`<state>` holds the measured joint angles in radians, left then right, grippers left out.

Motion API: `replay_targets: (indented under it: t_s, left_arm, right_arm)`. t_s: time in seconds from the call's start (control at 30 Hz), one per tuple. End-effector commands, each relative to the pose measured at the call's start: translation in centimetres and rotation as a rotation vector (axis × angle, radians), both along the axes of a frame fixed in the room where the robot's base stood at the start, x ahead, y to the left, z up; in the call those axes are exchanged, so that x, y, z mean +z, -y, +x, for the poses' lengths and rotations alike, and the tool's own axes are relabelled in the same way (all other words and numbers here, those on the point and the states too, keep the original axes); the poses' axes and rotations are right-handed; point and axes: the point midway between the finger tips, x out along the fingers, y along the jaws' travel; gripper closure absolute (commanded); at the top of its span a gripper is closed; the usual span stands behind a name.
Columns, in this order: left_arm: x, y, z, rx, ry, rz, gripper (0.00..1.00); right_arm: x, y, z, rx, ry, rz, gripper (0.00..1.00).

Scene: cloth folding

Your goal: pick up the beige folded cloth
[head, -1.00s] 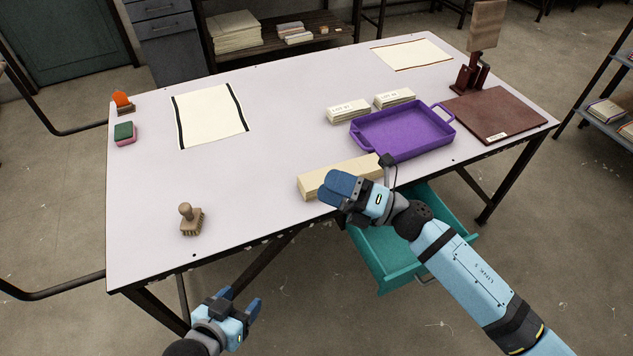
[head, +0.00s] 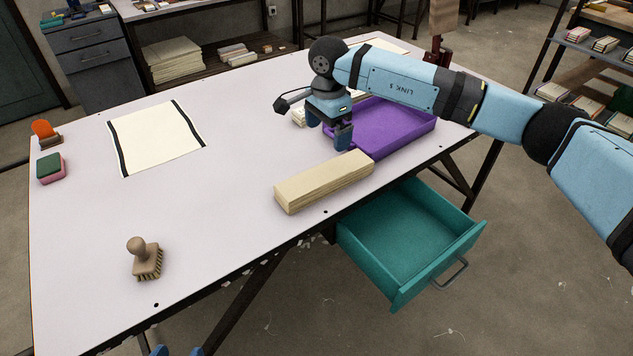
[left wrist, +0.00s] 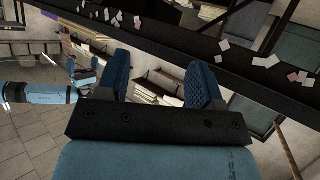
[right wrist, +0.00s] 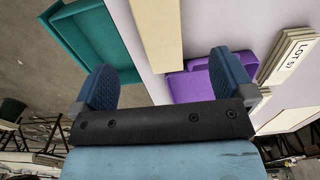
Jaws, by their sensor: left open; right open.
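The beige folded cloth (head: 323,182) is a long, flat-topped bar lying along the front edge of the table. My right gripper (head: 329,126) is open, points down just behind the cloth beside the purple tray, and appears apart from the cloth. In the right wrist view the cloth (right wrist: 157,32) lies ahead, between the directions of the open, empty fingers (right wrist: 162,82). My left gripper (head: 176,351) shows only its fingertips at the bottom of the head view, below the table edge. The left wrist view shows its fingers (left wrist: 157,80) open and empty.
The purple tray (head: 412,134) stands behind the cloth, with labelled bundles (right wrist: 292,56) beside it. The teal drawer (head: 425,235) is pulled open below the front edge. A wooden brush (head: 146,260), a sponge (head: 50,168) and a black-striped sheet (head: 155,137) lie left. The table's middle is clear.

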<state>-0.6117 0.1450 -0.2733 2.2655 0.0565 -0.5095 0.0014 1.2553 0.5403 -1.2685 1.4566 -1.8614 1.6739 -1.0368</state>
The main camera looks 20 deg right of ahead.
Motion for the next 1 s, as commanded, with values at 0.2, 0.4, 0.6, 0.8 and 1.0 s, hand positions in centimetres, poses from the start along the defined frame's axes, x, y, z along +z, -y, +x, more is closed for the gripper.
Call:
replay_targets:
  t_s: [0.2, 0.4, 0.6, 0.8, 1.0]
  left_arm:
    - [0.8, 0.5, 0.6, -0.006, 0.048, -0.024, 0.39]
    - [2.0, 1.1, 1.1, -0.016, 0.103, -0.054, 0.39]
    - [2.4, 1.4, 1.3, -0.019, 0.126, -0.068, 0.39]
    - [2.8, 1.8, 1.4, -0.024, 0.167, -0.096, 0.39]
    - [5.3, 2.6, 2.1, -0.038, 0.244, -0.137, 0.39]
  right_arm:
    - [-3.8, -0.1, -0.1, 0.0, -0.005, 0.003, 0.0]
    - [-7.5, -0.1, -0.1, -0.001, -0.004, 0.005, 0.0]
    - [-8.8, -0.2, -0.2, 0.0, -0.004, 0.006, 0.0]
    - [-11.8, -0.3, -0.5, 0.0, -0.004, 0.007, 0.0]
    - [-13.4, -0.2, -0.4, 0.0, -0.002, 0.006, 0.0]
